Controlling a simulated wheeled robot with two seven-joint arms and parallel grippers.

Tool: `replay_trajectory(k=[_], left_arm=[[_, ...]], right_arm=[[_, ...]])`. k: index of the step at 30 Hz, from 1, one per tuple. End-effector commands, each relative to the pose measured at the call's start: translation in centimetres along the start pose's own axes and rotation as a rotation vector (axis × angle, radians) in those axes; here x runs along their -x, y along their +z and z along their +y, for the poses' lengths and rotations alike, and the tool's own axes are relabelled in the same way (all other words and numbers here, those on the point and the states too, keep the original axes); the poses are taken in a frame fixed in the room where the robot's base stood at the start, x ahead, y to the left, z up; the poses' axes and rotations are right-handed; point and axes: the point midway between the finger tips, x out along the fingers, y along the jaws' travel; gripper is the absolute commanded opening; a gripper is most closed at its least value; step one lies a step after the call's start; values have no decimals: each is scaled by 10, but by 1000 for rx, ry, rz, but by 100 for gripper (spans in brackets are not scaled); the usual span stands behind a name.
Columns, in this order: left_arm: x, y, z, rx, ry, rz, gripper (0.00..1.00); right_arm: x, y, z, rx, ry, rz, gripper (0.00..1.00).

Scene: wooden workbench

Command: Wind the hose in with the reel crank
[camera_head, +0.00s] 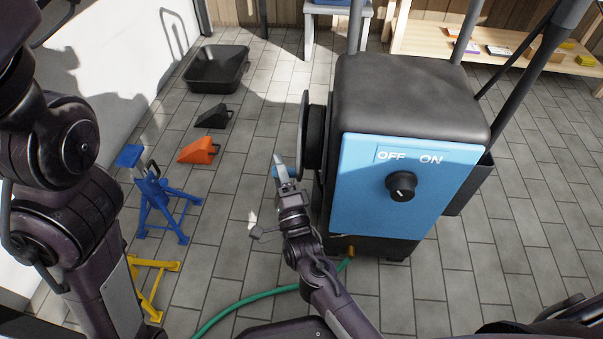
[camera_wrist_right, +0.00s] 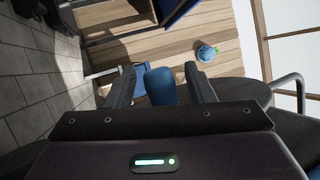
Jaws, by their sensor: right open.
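The blue machine (camera_head: 395,185) with a black top stands right of centre in the head view. A dark reel disc (camera_head: 304,135) is on its left side. My right gripper (camera_head: 280,163) is beside the disc, to its left. In the right wrist view its fingers (camera_wrist_right: 160,72) are apart, with a blue rounded crank grip (camera_wrist_right: 161,88) showing between them; I cannot tell whether they touch it. The rest of the crank is hidden. The green hose (camera_head: 245,301) runs from the machine's lower front across the floor to the left. My left arm is at the left edge; its gripper is out of view.
A black OFF/ON knob (camera_head: 401,187) is on the machine's front. A blue stand (camera_head: 160,200), a yellow stand (camera_head: 150,285), an orange chock (camera_head: 198,150), a black chock (camera_head: 214,115) and a black tray (camera_head: 217,70) are on the left floor. The tiled floor on the right is clear.

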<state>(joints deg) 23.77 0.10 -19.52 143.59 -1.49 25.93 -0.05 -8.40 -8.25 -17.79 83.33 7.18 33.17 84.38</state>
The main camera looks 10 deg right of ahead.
Motion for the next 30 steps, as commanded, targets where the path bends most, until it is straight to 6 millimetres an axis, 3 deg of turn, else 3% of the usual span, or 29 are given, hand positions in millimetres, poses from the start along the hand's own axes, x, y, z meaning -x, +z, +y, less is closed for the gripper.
replay_trajectory(k=[9, 12, 23, 24, 30], left_arm=[[1, 2, 0, 1, -3, -7, 0], [-18, 5, -4, 0, -2, -5, 0], [-80, 18, -14, 0, -1, -3, 0], [-78, 18, -13, 0, -1, -3, 0], [-92, 20, -16, 0, -1, -3, 0]], right_arm=[[3, 4, -13, 2, -1, -2, 49], [2, 8, -33, -14, 33, 6, 49], [-4, 12, -63, -147, 338, 74, 49], [10, 11, -58, -147, 344, 75, 49], [49, 14, -70, -146, 341, 74, 49]])
